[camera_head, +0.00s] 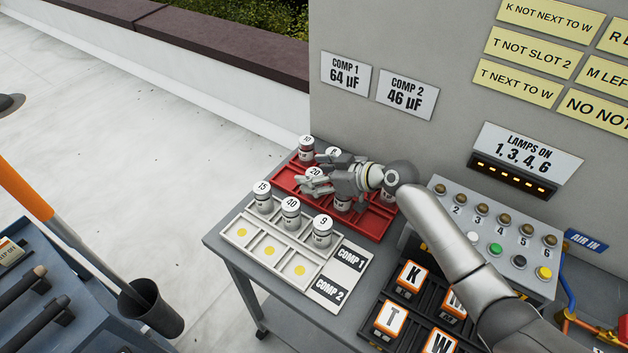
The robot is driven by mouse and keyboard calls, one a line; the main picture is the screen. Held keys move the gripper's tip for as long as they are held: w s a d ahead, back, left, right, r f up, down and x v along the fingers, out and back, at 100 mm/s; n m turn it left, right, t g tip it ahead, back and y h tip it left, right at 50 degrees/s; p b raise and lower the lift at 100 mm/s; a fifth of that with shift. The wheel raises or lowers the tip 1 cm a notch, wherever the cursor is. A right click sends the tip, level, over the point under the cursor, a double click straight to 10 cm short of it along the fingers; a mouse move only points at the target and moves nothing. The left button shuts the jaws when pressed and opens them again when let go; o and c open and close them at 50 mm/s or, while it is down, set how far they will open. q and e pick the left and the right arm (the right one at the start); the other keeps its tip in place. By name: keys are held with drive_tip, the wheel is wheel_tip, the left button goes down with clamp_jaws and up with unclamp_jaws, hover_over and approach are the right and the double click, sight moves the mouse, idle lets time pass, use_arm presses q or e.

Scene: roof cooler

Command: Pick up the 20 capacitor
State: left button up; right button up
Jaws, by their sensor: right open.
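The 20 capacitor (314,171) stands in the red tray (285,180), its white number cap showing. My right gripper (318,174) reaches in from the right, low over the red tray. Its fingers are open, one on the far side of the 20 capacitor and one on the near side. I cannot tell whether they touch it. The fingers hide most of the capacitor's body. My left gripper is not in view.
The 10 capacitor (306,147) and another (333,155) stand close behind. The white tray (238,232) holds the 15 (263,195), 40 (290,210) and 9 (323,230) capacitors; its yellow-dotted front slots are empty. A button panel (470,195) and lettered blocks (411,277) are at right.

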drive_tip(key=shift+w+a+f, duration=0.25)
drive_tip(key=shift+a, duration=0.05)
drive_tip(key=c, duration=1.1)
drive_tip(key=shift+c, duration=0.5)
drive_tip(key=shift+r, duration=0.15)
